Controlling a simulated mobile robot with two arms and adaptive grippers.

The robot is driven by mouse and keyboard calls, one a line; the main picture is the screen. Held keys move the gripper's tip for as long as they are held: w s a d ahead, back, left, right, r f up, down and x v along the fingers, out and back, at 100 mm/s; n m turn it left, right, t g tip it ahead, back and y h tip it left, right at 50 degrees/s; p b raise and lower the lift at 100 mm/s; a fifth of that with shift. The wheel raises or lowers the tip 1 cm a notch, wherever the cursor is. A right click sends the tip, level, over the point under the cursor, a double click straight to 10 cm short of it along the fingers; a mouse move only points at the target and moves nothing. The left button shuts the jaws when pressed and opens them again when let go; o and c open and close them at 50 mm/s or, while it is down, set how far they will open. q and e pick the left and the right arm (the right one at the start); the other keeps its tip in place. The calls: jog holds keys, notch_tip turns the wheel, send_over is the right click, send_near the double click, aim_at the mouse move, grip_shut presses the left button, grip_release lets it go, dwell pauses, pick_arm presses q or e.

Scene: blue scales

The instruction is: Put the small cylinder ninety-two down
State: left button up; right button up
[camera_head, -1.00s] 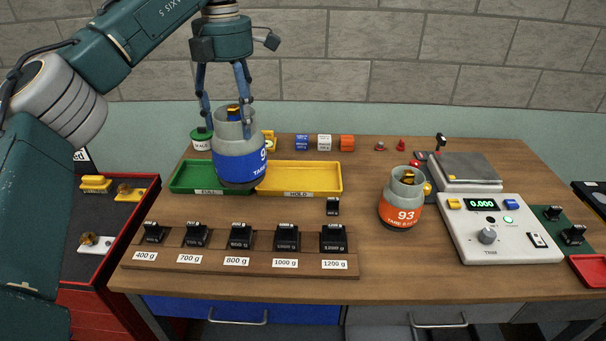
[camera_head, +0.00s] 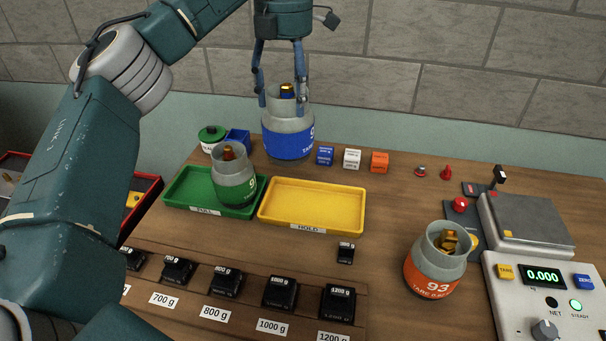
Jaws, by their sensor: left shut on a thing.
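A small grey cylinder with a blue band (camera_head: 288,143) is at the back of the table, behind the trays. Only a 9 of its number shows, at the band's right edge. My left gripper (camera_head: 283,105) comes down from above and is shut on its collar. The cylinder is upright; I cannot tell whether its base touches the table. A grey cylinder with a green band (camera_head: 234,188) stands in the green FULL tray (camera_head: 180,192); its number is mostly hidden. An orange-banded cylinder marked 93 (camera_head: 433,283) stands front right. My right gripper is not in view.
The yellow HOLD tray (camera_head: 330,205) is empty. Blue, white (camera_head: 351,158) and orange blocks stand right of the held cylinder; a green-lidded tub (camera_head: 211,137) is left. A rack with black weights (camera_head: 280,293) lies in front. A scale (camera_head: 528,222) reading 0.000 is right.

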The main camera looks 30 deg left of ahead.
aim_at(285, 113)
pick_arm(q)
jog(key=f, duration=0.4)
jog(key=shift+s, duration=0.4)
notch_tip(285, 113, down, 2)
jog(key=shift+w+a+f+p, duration=0.1)
jog(key=shift+w+f+p, duration=0.1)
jog(key=shift+p, duration=0.2)
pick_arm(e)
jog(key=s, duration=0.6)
pick_arm(q)
jog(key=f, duration=0.3)
jog(key=shift+w+f+p, duration=0.25)
jog(key=shift+f+p, duration=0.1)
jog(key=shift+f, duration=0.05)
notch_tip(285, 113, down, 2)
jog(key=shift+f, duration=0.1)
jog(key=shift+s+f, duration=0.1)
jog(key=shift+f, duration=0.1)
jog(key=shift+f+p, duration=0.75)
jog(key=shift+f, duration=1.6)
jog(key=o, duration=2)
jog(key=shift+f, duration=0.1)
jog(key=shift+c, duration=0.2)
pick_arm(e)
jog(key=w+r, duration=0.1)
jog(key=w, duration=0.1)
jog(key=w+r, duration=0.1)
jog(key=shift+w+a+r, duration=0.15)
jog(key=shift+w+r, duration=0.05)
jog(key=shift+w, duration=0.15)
